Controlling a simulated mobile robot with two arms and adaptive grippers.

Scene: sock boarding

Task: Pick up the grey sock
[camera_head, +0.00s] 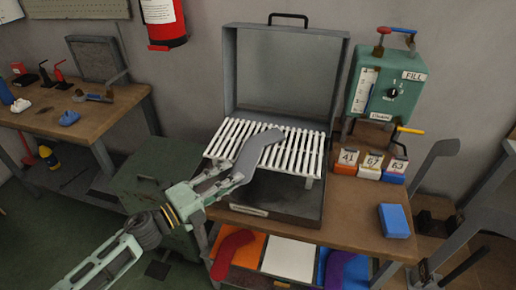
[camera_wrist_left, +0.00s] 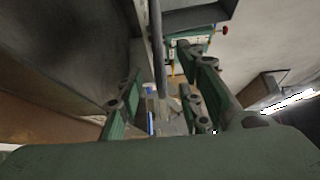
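The grey sock (camera_head: 252,150) is a flat, bent leg shape lying over the white slatted rack (camera_head: 225,139) of the open grey case in the head view. My left gripper (camera_head: 238,179) is at the sock's lower end; whether it touches is unclear. In the left wrist view its green fingers (camera_wrist_left: 160,95) stand apart, with a thin grey edge (camera_wrist_left: 157,50) showing between them; I cannot tell whether that is the sock. My right gripper is not in view.
The case lid (camera_head: 285,72) stands open behind the rack. A green FILL box (camera_head: 387,85), numbered blocks (camera_head: 371,165) and a blue block (camera_head: 394,221) are to the right. Red (camera_head: 232,250) and purple (camera_head: 346,268) socks lie on the lower shelf. A side bench (camera_head: 80,125) is at left.

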